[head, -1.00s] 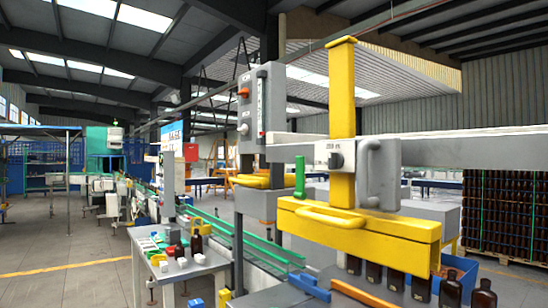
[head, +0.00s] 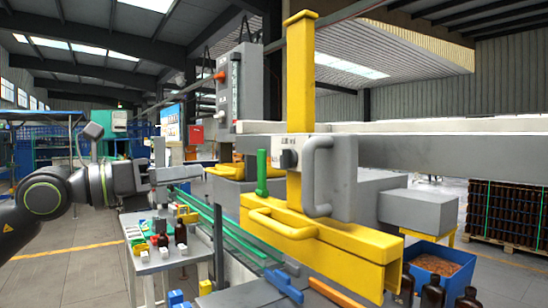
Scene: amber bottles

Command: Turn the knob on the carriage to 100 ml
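The carriage is a yellow upright post (head: 300,100) with a long yellow crossbeam (head: 310,235) below. A small dark knob (head: 288,159) sits on a pale plate at the post, just left of a big grey handle (head: 320,175). The marks around the knob are too small to read. My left gripper (head: 196,173) reaches in from the left, pointing right, well to the left of the knob and apart from it. Its fingers show side-on, so their opening cannot be told. My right gripper is out of view.
A green upright handle (head: 262,172) stands left of the knob. A yellow loop handle (head: 282,224) juts from the crossbeam. A small table (head: 165,262) with bottles and small parts stands below my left gripper. Amber bottles (head: 432,290) and a blue bin (head: 440,262) are at lower right.

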